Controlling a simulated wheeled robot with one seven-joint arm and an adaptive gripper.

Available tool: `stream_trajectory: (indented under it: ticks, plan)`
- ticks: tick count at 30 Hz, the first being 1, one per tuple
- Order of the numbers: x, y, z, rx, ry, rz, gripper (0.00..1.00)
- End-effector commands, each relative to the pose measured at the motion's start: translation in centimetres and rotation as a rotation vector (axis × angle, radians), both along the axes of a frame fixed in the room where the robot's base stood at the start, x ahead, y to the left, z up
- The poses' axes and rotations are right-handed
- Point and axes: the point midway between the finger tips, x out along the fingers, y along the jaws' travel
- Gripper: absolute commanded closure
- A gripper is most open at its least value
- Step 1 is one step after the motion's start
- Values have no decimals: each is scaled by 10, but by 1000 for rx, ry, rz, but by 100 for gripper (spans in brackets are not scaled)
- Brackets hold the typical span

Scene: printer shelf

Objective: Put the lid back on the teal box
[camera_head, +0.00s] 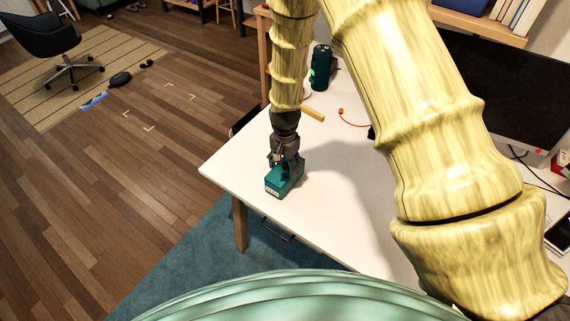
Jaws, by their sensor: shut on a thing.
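The teal box (283,184) sits on the white table near its left corner, with a pale label on its front. My gripper (285,165) points down right over the box, shut on the lid at its top. The fingers hide much of the lid. The lid and box look the same teal at this size, and I cannot tell whether the lid is seated or slightly apart from the box. No other lid shows on the table.
The white table (230,165) is clear around the box. A dark green cylinder (320,68) stands farther back, with an orange cable (350,121) near it. A monitor (500,95) stands at the right. My arm hides part of the table.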

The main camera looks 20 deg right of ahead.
Motion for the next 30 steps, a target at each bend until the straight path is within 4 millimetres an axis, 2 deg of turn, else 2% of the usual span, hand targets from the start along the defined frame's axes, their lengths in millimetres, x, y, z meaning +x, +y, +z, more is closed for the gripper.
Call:
stream_trajectory:
  ticks: [8, 9, 12, 20, 22, 30]
  plan:
    - [0, 0, 0, 0, 0, -1, 59]
    - [0, 0, 0, 0, 0, -1, 30]
    - [0, 0, 0, 0, 0, -1, 12]
    - [0, 0, 0, 0, 0, -1, 12]
    - [0, 0, 0, 0, 0, -1, 1]
    - [0, 0, 0, 0, 0, -1, 0]
